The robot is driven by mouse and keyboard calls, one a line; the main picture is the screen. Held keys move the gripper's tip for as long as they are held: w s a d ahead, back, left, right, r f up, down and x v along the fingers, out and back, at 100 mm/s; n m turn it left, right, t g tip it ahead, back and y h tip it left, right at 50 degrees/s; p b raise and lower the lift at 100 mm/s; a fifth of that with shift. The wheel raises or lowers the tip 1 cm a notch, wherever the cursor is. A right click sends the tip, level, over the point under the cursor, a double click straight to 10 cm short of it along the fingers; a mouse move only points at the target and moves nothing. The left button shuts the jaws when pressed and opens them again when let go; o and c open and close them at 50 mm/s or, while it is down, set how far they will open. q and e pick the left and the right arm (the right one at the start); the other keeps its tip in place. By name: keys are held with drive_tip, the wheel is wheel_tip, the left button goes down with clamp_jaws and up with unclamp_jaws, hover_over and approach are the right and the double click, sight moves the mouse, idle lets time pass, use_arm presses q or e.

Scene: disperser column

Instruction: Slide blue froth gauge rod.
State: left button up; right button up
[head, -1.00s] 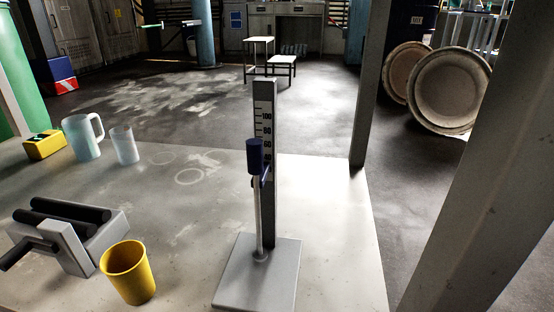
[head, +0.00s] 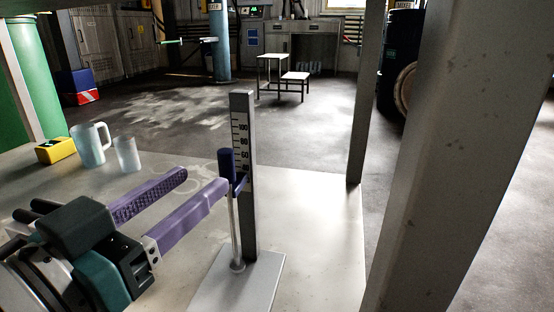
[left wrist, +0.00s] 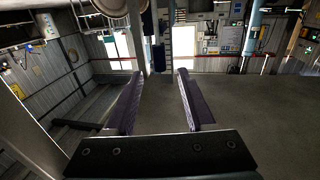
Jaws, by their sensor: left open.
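The froth gauge has a dark upright scale post (head: 243,170) on a light grey base plate (head: 237,285). A thin pale rod with a dark blue grip (head: 226,165) stands along the post's left side. My left gripper (head: 206,178) has long purple fingers, spread apart and empty. Its nearer fingertip is just left of the blue grip, at or near its lower end; I cannot tell if they touch. The farther fingertip is further left. In the left wrist view the open gripper (left wrist: 160,73) shows a dark blue shape between its tips, too small to identify. My right gripper is not in view.
A clear mug (head: 91,146), a clear cup (head: 127,155) and a yellow box (head: 56,151) stand at the table's back left. A black roller (head: 42,206) shows behind my left gripper. A grey pillar (head: 440,170) rises at right. The table right of the gauge is clear.

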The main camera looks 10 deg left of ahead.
sight(221, 164)
use_arm(q)
drive_tip(key=b+x, duration=0.1)
drive_tip(key=x, duration=0.6)
clamp_jaws()
idle(0.3)
idle(1.0)
